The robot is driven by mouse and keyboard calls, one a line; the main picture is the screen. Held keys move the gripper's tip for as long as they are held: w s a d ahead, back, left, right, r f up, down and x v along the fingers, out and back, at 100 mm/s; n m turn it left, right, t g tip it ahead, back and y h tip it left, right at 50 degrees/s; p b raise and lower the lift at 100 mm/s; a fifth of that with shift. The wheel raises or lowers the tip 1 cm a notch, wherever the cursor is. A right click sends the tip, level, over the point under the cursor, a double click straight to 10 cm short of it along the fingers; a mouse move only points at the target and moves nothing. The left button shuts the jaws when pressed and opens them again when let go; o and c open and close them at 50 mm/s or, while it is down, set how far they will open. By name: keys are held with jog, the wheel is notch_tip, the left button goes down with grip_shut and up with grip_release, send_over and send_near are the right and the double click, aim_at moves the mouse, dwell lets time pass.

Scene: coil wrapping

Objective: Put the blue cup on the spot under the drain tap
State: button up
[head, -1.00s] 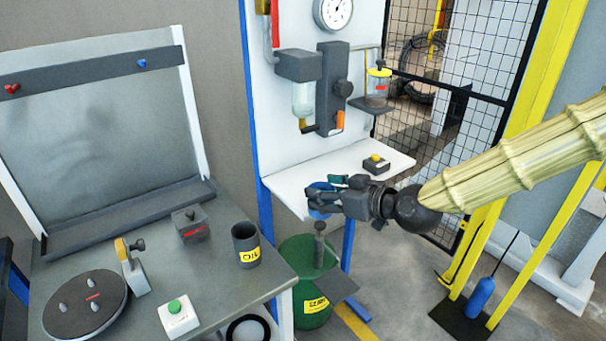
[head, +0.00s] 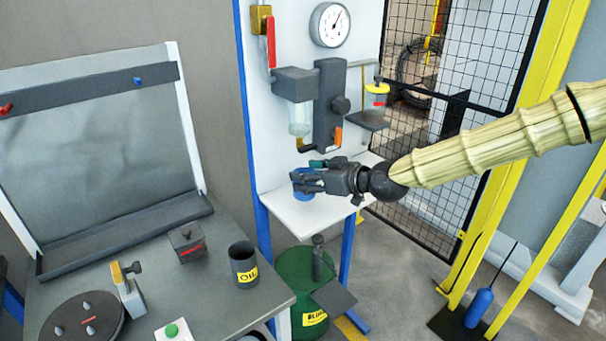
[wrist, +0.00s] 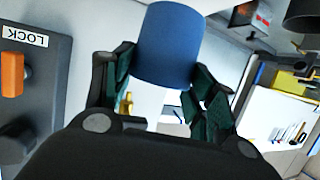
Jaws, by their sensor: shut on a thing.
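My gripper (head: 308,180) is shut on the blue cup (head: 304,194), which is partly hidden behind the fingers in the head view. In the wrist view the cup (wrist: 168,45) stands out between the two fingers. The gripper and cup are over the white shelf (head: 310,218), below the clear bowl (head: 299,120) of the wall unit. A small brass-coloured drain tap (head: 302,145) is under that bowl, just above the gripper. I cannot tell whether the cup touches the shelf. The spot itself is not discernible.
An orange lever (head: 337,138) hangs beside the tap; an orange part also shows by a LOCK label (wrist: 25,36) in the wrist view. A dark OIL cup (head: 243,265) stands on the grey bench (head: 215,300). A green drum (head: 292,270) is below the shelf.

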jog(key=shift+w+a+f+p, duration=0.2)
jog(key=shift+w+f+p, duration=0.3)
jog(key=shift+w+f, duration=0.3)
jog(key=shift+w+a+f+p, duration=0.25)
jog(key=shift+w+f+p, duration=0.3)
jog(key=shift+w, duration=0.4)
jog(key=shift+w+a+f+p, duration=0.2)
jog(key=shift+w+f+p, duration=0.3)
jog(key=shift+w+f, duration=0.3)
jog(key=shift+w, duration=0.1)
jog(key=o, duration=0.9)
jog(key=shift+r, duration=0.2)
jog(key=shift+d, duration=0.2)
jog(key=b+v, duration=0.3)
jog(key=v, duration=0.8)
jog(key=shift+s+d+r, duration=0.1)
jog(key=shift+s+d, duration=0.05)
jog(key=shift+s, duration=0.15)
